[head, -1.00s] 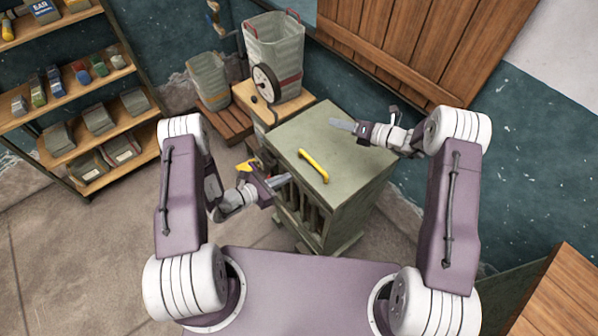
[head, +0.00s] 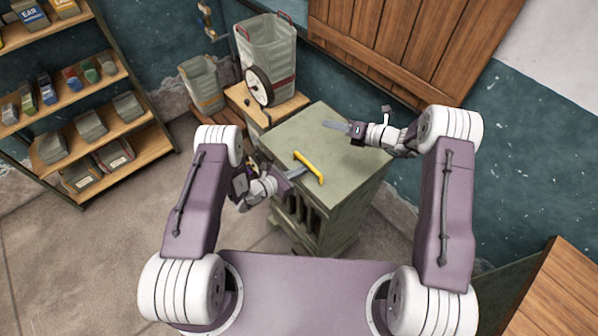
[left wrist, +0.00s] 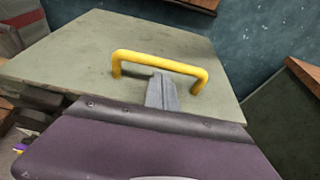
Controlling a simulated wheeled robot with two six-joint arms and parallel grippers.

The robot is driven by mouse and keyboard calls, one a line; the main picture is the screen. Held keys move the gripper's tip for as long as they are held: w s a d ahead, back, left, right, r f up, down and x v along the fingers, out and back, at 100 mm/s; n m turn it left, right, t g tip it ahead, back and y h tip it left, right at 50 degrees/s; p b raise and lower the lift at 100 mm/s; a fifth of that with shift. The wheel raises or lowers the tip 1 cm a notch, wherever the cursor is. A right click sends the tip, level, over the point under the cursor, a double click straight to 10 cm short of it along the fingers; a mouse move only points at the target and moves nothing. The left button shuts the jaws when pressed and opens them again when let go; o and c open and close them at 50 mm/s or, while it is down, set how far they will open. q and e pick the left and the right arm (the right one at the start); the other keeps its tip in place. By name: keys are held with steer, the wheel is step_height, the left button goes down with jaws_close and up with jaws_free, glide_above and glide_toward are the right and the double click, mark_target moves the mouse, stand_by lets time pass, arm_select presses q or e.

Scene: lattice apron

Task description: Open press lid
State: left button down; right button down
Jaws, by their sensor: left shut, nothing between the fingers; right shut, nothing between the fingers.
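The press is a grey-green cabinet with a slatted front, and its flat lid (head: 327,133) lies closed on top. A yellow bar handle (head: 309,168) stands on the lid near its front edge. My left gripper (head: 300,171) is shut and empty, its fingertips at the handle. In the left wrist view the shut fingers (left wrist: 162,92) point under the arch of the yellow handle (left wrist: 160,60), between its two posts; whether they touch it I cannot tell. My right gripper (head: 334,126) is shut and empty over the far right part of the lid.
A wooden stand (head: 288,106) with a wheel (head: 258,86) and a tall bin (head: 268,50) stands behind the press. A second bin (head: 202,82) is beside it. A stocked shelf (head: 85,160) is at left. Floor at lower left is clear.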

arm_select(q)
steer(key=shift+w+d+r, duration=0.1)
steer(key=shift+w+r, duration=0.05)
steer(key=shift+r, duration=0.9)
arm_select(e)
steer(key=c, duration=1.4)
jaws_free()
